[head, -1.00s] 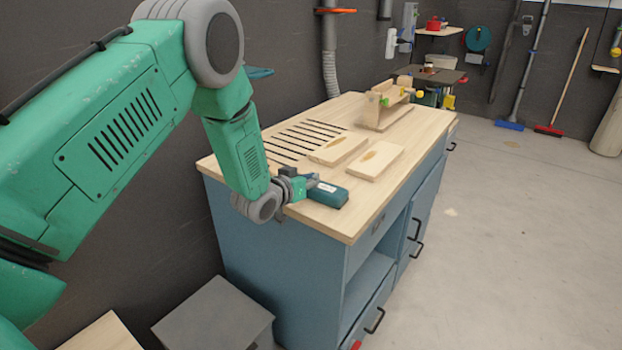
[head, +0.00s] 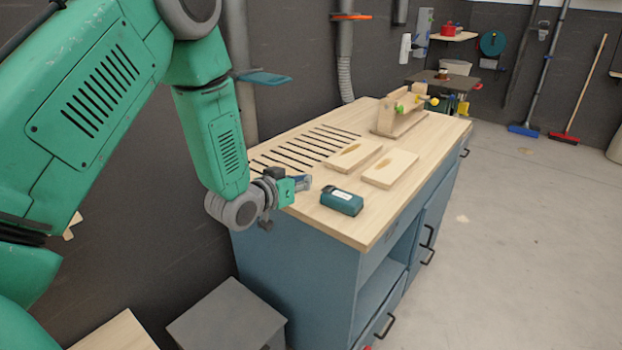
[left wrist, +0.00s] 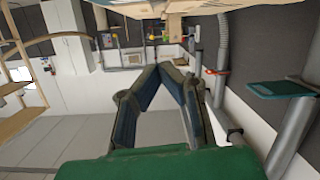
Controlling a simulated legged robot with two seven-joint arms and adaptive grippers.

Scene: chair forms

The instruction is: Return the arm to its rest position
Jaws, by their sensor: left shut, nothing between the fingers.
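My left arm comes in from the left in the head view. Its gripper (head: 301,183) is at the near left edge of the workbench top, pointing right. In the left wrist view the two fingers (left wrist: 160,68) meet at their tips, shut with nothing between them. A dark teal box-shaped object (head: 342,200) lies on the bench, a little right of the gripper and apart from it. My right gripper is in neither view.
The blue workbench (head: 375,228) has a wooden top with slots, two pale wooden pieces (head: 352,156) (head: 390,168) and a wooden frame (head: 400,112). A grey box (head: 228,318) stands on the floor at front left. The floor at right is clear.

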